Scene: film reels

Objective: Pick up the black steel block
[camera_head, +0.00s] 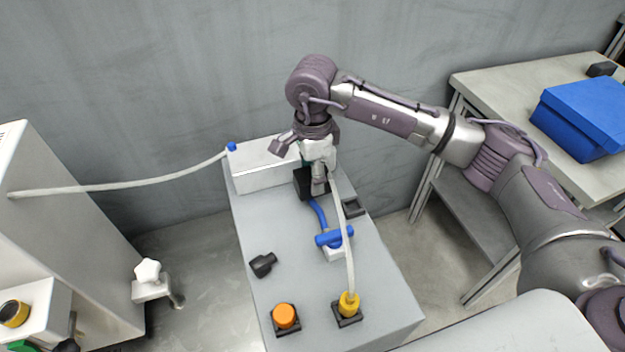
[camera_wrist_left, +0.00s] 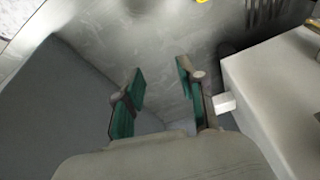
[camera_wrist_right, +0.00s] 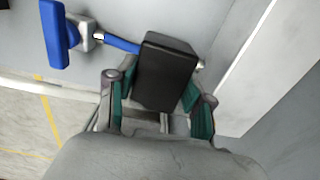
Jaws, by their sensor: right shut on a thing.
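The black steel block (camera_wrist_right: 165,72) is a dark box between the green-padded fingers of my right gripper (camera_wrist_right: 158,108) in the right wrist view. That gripper is shut on it. In the head view, my right gripper (camera_head: 316,178) points down over the back of the grey bench, and the black block (camera_head: 303,184) shows partly behind its fingers. I cannot tell whether the block touches the bench top. My left gripper (camera_wrist_left: 158,95) is open and empty in the left wrist view; it is not in the head view.
The grey bench (camera_head: 285,240) carries a white box (camera_head: 262,168), a blue-handled valve (camera_head: 335,237), an orange button (camera_head: 285,316), a yellow connector (camera_head: 348,303) with a pale hose, and a small black piece (camera_head: 262,265). A blue box (camera_head: 585,110) is on the right table (camera_head: 500,85).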

